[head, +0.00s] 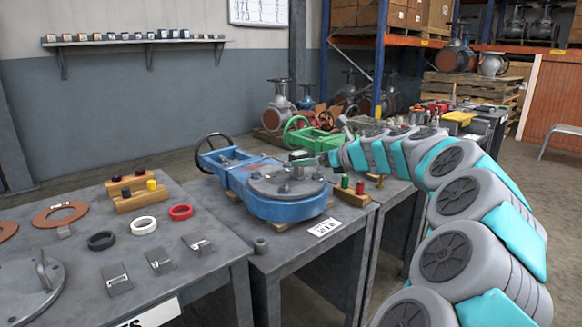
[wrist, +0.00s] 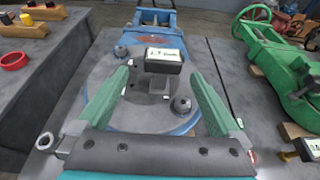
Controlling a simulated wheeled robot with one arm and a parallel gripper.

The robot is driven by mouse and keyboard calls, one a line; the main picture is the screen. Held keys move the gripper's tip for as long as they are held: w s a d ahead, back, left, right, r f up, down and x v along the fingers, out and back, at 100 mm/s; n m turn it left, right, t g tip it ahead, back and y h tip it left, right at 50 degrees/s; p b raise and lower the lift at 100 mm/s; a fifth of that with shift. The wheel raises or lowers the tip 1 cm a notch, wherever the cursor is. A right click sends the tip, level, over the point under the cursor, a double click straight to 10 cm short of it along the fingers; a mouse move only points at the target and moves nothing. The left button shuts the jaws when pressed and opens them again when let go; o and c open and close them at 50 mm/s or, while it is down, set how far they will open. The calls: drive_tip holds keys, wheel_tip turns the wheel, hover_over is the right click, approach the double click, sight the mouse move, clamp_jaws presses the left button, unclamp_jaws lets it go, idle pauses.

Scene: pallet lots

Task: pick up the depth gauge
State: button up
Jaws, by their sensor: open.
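The depth gauge (wrist: 164,60), a small dark block with a lit number display, stands on the round grey cover (wrist: 110,92) of the blue valve in the wrist view. A pale stem or foot shows below it. My gripper (wrist: 159,78) is open, its two green fingers apart on either side of the gauge in the picture, with nothing held. I cannot tell how far above the cover the fingertips are. In the head view my gripper (head: 316,158) is above the right part of the blue valve (head: 285,208), and the gauge is hard to make out there.
Bolts (wrist: 182,104) stand up from the cover near the gauge. A green valve (head: 312,138) is behind. A wooden block with pegs (head: 350,193) and a white label card (head: 325,228) are beside the blue valve. Rings (head: 143,225) and small metal parts lie on the left table.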

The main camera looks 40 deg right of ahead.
sight(292, 157)
drive_tip(key=shift+w, duration=0.65)
drive_tip(key=x, duration=0.2)
drive_tip(key=shift+w+a+f, duration=0.15)
drive_tip(key=shift+w, duration=0.05)
drive_tip(key=x, duration=0.5)
drive_tip(key=shift+w+d+r, duration=0.15)
drive_tip(key=shift+d+r, duration=0.1)
drive_tip(key=shift+r, duration=0.05)
clamp_jaws()
drive_tip(key=shift+r, duration=0.1)
